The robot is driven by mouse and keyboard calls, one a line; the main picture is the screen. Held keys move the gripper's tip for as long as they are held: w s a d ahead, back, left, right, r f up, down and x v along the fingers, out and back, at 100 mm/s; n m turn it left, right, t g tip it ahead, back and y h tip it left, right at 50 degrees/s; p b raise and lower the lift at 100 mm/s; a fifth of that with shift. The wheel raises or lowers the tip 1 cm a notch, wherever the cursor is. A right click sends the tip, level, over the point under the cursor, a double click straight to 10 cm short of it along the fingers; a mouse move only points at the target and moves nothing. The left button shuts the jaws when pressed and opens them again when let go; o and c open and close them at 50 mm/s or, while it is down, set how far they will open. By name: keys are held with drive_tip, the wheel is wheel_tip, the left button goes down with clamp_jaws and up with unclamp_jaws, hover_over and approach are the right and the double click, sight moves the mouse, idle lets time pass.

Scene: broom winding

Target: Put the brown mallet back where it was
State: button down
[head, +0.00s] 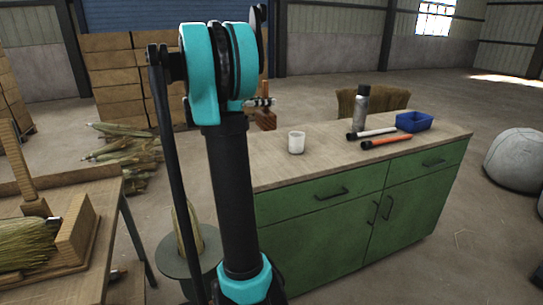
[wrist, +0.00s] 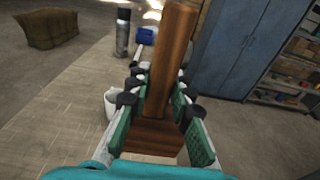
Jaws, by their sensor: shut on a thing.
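The brown mallet (wrist: 172,60) is held between the fingers of my gripper (wrist: 157,108) in the wrist view. Its handle points up and away in that view, and its block-shaped head lies nearer the camera. In the head view the mallet (head: 266,119) shows as a small brown shape above the back left part of the green workbench's wooden top (head: 330,160). My gripper (head: 262,102) is shut on it there, partly hidden behind my arm. Whether the mallet touches the top is unclear.
A white cup (head: 296,142) stands near the mallet on the workbench. Further right are a grey spray can (head: 361,106), a white tool (head: 373,132), an orange tool (head: 388,141) and a blue bin (head: 414,121). Another bench with broom bristles (head: 27,245) stands at left.

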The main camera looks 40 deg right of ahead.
wheel_tip(320, 180, down, 18)
drive_tip(key=shift+r, duration=0.15)
idle(0.3)
drive_tip(key=c, duration=1.3)
unclamp_jaws()
drive_tip(key=shift+c, duration=0.2)
